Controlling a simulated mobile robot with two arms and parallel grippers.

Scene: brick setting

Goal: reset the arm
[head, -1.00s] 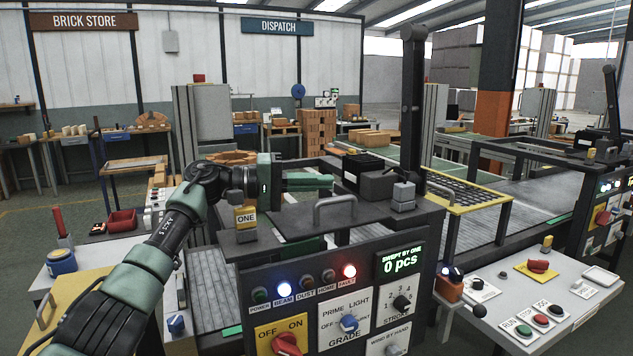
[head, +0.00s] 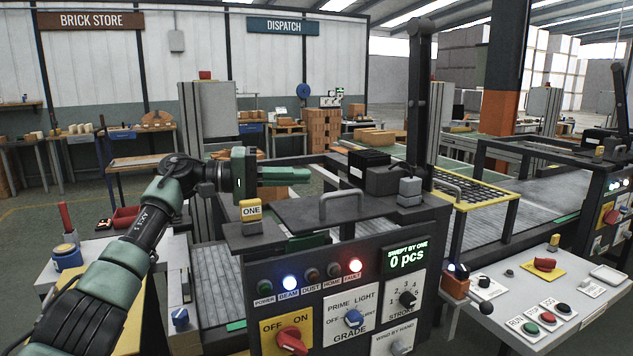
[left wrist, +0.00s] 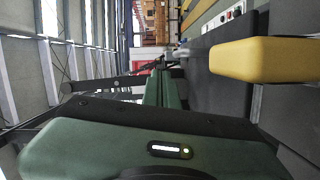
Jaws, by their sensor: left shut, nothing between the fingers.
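My left arm (head: 130,245) reaches in from the left in the head view. Its left gripper (head: 305,174) is shut and empty, with green fingers pointing right above the machine's dark top. The fingers also show in the left wrist view (left wrist: 158,88), pressed together with nothing between them. The yellow block marked ONE (head: 250,210) stands just below the gripper in the head view. A yellow block (left wrist: 265,60) is close on the right in the left wrist view. My right gripper is not in view.
The machine's control panel (head: 335,308) has knobs, lit lamps and a display reading 0 pcs. A grey handle (head: 350,205) and a black box (head: 370,162) sit on its top. A white control table (head: 545,315) is at right. A blue pot (head: 67,257) is at left.

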